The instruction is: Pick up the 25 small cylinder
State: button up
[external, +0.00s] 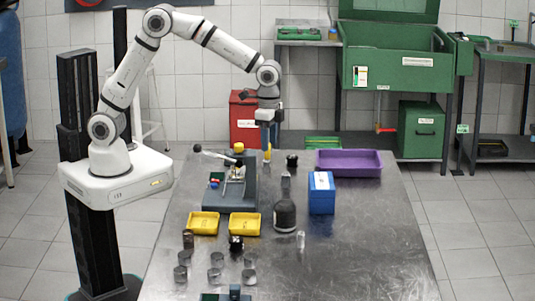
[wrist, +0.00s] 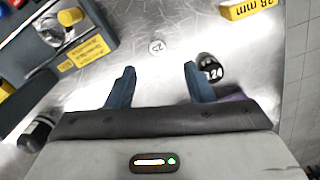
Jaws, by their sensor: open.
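In the wrist view, a small pale round top marked 25 (wrist: 157,47) lies on the metal table, seen from above. It sits ahead of my gripper (wrist: 158,76), roughly centred between the two blue fingers and apart from them. The fingers are spread with nothing between them. In the external view, my gripper (external: 267,130) hangs above the far part of the table. I cannot pick out the 25 cylinder surely in that view.
A dark cylinder marked 24 (wrist: 210,70) stands close by the right finger. A yellow 28 mm piece (wrist: 250,8) is at the top right. The grey fixture (wrist: 75,45) fills the left. A purple tray (external: 348,171) and blue box (external: 321,200) stand on the table.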

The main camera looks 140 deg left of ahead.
aim_at(267, 161)
jog(key=shift+a+f, duration=0.15)
jog(key=shift+f, duration=0.25)
jog(key=f, duration=0.2)
jog(key=f+p, duration=0.1)
jog(key=f, duration=0.1)
jog(key=d+f, duration=0.1)
jog(key=f, duration=0.1)
jog(key=shift+s+f, duration=0.1)
jog(key=shift+s, duration=0.25)
jog(key=shift+a+f, duration=0.1)
jog(key=shift+f, duration=0.35)
grip_shut()
